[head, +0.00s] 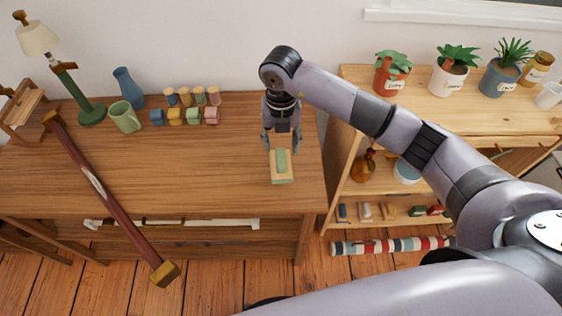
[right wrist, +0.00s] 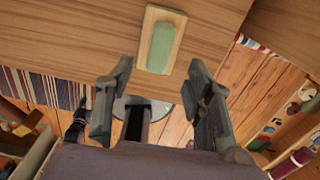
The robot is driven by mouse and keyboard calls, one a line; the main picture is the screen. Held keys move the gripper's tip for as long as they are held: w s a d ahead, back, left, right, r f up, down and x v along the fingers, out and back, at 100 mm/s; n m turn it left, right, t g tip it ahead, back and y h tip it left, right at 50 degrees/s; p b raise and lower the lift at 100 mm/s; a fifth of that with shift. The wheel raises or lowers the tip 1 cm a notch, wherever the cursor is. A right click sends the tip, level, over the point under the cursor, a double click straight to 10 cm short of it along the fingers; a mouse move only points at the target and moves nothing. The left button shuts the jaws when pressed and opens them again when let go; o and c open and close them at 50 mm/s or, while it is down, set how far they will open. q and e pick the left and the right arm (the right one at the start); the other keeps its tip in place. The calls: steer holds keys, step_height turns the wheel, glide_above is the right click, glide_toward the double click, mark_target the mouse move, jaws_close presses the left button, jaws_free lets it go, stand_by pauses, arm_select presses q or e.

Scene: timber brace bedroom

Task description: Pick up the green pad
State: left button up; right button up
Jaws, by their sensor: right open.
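The green pad (head: 281,161) lies on a pale wooden block (head: 282,179) near the right end of the wooden desk. My right gripper (head: 281,146) points down at the back end of the pad, with its fingers spread and nothing between them. In the right wrist view the green pad (right wrist: 161,47) and its pale block (right wrist: 152,14) show whole, beyond the open fingertips (right wrist: 160,76). I cannot tell the exact height of the fingers above the pad. My left gripper is not in view.
A green mug (head: 124,117), blue vase (head: 128,86), lamp (head: 65,80) and several small blocks stand at the back. A shelf with potted plants (head: 453,70) stands right. The desk around the pad is clear.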

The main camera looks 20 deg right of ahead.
mark_target(281, 157)
steer(key=shift+f, duration=0.9)
steer(key=shift+f+p, duration=0.35)
steer(key=shift+f, duration=0.25)
step_height(281, 157, down, 4)
steer(key=shift+w+f+p, duration=0.15)
steer(key=shift+p, duration=0.3)
steer(key=shift+c, duration=0.2)
jaws_close()
